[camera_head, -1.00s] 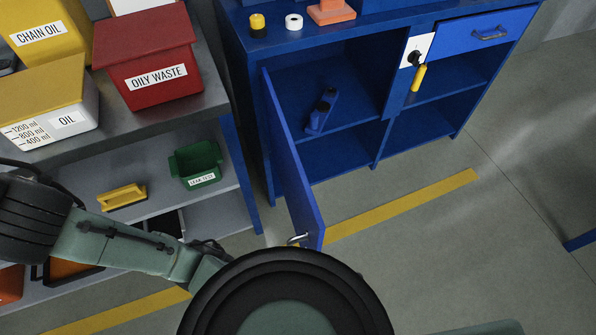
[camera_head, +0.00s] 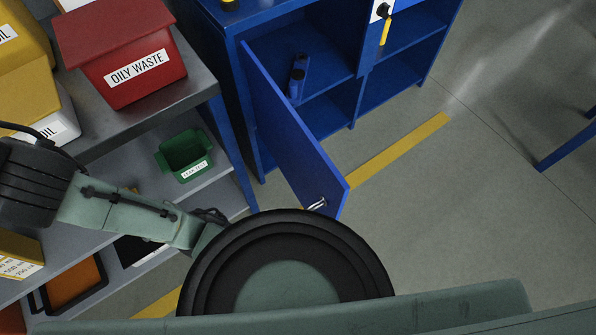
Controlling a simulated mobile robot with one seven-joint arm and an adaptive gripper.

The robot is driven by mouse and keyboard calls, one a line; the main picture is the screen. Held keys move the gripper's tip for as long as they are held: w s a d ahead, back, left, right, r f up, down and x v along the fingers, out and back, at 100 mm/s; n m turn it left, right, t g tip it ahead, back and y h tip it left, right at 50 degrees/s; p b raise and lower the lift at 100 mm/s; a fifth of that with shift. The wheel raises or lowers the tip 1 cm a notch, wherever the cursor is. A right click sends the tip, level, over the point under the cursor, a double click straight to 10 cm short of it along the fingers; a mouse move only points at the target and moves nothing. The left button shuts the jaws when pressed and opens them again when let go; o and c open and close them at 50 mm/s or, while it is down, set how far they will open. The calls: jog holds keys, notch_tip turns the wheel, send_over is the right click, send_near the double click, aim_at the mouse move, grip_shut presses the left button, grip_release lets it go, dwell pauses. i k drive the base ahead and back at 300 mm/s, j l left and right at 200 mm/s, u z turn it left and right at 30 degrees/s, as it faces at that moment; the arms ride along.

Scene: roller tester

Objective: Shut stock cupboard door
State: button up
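The stock cupboard (camera_head: 219,75) is a blue cabinet at the top middle. Its blue door (camera_head: 288,135) stands open, swung out toward me from its left side. A silver handle (camera_head: 316,203) sits near the door's free lower corner. Inside the open compartment stand dark blue items (camera_head: 298,78). My arm crosses the lower part of the view, and its large round joint lies just below the door's handle end. Whether they touch, I cannot tell. My gripper is not in view.
A grey workbench (camera_head: 160,112) at left carries a red oily waste bin (camera_head: 125,50) and yellow containers. A green bin (camera_head: 185,156) sits on its shelf. Floor right of the door is clear, with a yellow stripe (camera_head: 400,150). A blue frame (camera_head: 565,150) stands far right.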

aim_at(318, 185)
jog(key=k+j+u, duration=0.1)
jog(key=k+j, duration=0.45)
jog(key=j, duration=0.25)
jog(key=k+j+u, duration=0.15)
jog(key=j, duration=0.3)
jog(key=k, duration=0.1)
